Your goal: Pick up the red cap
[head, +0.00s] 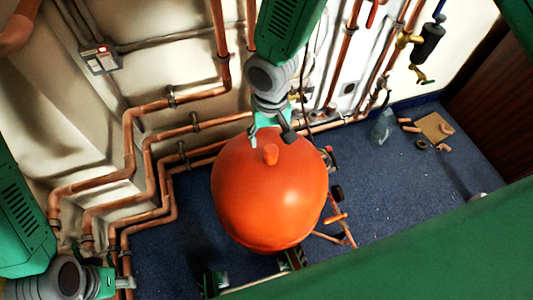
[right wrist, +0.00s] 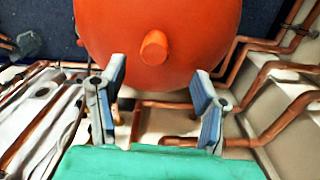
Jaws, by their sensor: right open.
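A large orange-red rounded tank (head: 268,200) stands in the middle of the head view, with a small orange knob (head: 271,154) on its top. No separate red cap can be made out for certain; I cannot tell whether the knob is it. My right gripper (head: 270,128) is open at the tank's far upper edge, a short way from the knob. In the right wrist view the tank (right wrist: 160,25) and knob (right wrist: 154,47) lie beyond its two spread, empty fingers (right wrist: 158,85). My left gripper (head: 120,284) is at the lower left near the pipes; its fingers are unclear.
Copper pipes (head: 135,150) run along the wall to the left and behind the tank. Orange-handled tubing (head: 336,218) lies right of it. A cardboard piece (head: 434,127) and small fittings lie on the blue floor (head: 400,190). A green surface (head: 420,245) crosses the lower right.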

